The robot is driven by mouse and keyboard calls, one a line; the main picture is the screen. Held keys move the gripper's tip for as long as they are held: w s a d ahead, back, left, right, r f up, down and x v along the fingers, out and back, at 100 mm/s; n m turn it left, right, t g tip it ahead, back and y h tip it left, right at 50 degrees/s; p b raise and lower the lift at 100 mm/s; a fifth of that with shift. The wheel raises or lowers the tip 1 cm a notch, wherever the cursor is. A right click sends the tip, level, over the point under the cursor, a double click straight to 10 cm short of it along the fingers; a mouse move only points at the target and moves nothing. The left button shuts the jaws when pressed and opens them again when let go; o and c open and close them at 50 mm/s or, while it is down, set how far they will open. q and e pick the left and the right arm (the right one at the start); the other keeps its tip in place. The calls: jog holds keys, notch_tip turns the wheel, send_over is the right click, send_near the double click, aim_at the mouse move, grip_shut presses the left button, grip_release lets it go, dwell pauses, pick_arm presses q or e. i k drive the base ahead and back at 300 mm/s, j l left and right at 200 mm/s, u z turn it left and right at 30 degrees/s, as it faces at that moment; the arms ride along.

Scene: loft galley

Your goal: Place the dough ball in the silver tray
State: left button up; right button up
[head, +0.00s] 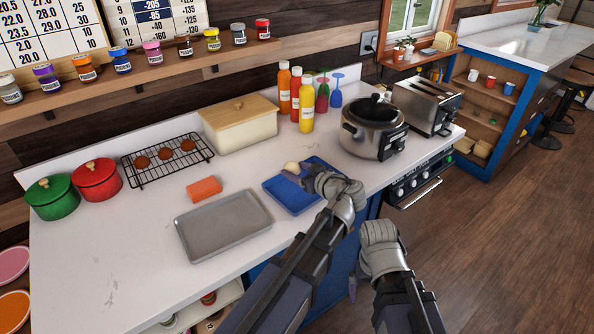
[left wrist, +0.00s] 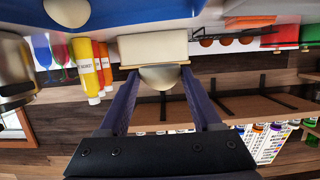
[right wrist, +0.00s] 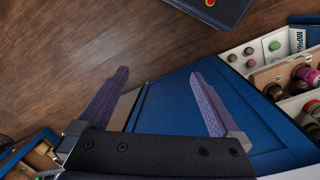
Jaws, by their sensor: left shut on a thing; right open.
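A pale dough ball (head: 291,168) sits between the fingertips of my left gripper (head: 304,176), which is shut on it over the blue tray (head: 282,196). The held ball shows between the fingers in the left wrist view (left wrist: 160,78). A second pale ball (left wrist: 67,12) rests on the blue surface in that view; my gripper appears to hide it in the head view. The silver tray (head: 222,224) lies empty on the counter, left of the blue tray. My right gripper (head: 352,288) is open and empty, low beside the counter front; its fingers show apart in the right wrist view (right wrist: 162,95).
An orange block (head: 204,189) lies behind the silver tray. A cooling rack (head: 150,178) with brown rounds, a cream bread box (head: 240,133), sauce bottles (head: 306,108) and a cooker (head: 372,140) stand behind. Bare counter lies left of the silver tray.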

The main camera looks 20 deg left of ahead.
aim_at(203, 234)
jog(key=k+j, duration=0.75)
jog(key=j, duration=0.2)
